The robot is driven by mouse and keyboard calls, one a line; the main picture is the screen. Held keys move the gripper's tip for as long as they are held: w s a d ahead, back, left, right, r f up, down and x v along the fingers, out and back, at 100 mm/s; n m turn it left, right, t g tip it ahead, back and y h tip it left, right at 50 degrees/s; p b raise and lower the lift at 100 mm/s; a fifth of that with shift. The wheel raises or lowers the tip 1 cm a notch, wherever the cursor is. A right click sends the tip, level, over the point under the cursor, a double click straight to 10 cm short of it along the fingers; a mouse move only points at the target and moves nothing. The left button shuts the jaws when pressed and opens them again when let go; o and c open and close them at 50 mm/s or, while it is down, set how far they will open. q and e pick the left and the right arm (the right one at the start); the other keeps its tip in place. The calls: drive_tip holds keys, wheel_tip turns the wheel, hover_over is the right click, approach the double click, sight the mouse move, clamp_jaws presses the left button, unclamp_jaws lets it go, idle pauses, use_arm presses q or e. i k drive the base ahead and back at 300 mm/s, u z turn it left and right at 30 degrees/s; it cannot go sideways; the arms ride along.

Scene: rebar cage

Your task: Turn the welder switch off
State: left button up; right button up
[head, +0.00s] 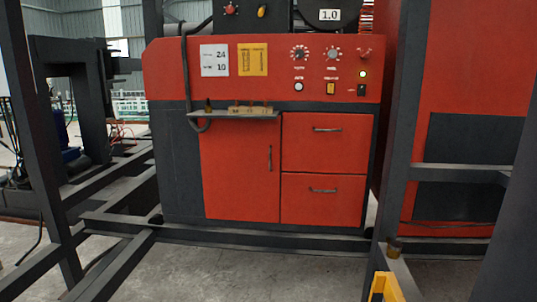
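The welder (240,160) is a red and dark grey cabinet in the middle of the head view. Its upper red panel carries a small black switch (361,90) at the right. The switch's position is too small to tell. Neither of my grippers shows in this view.
The panel also has two dials (299,53) (333,54), a white button (299,87) and a yellow button (331,88). A small shelf (233,115) juts out below. Dark frame posts (402,130) and low rails (260,237) stand before the cabinet. A yellow bracket-like part (385,288) is at bottom right.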

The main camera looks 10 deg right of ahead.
sight(364, 55)
drive_tip(key=i, duration=3.15)
drive_tip(key=z, duration=1.1)
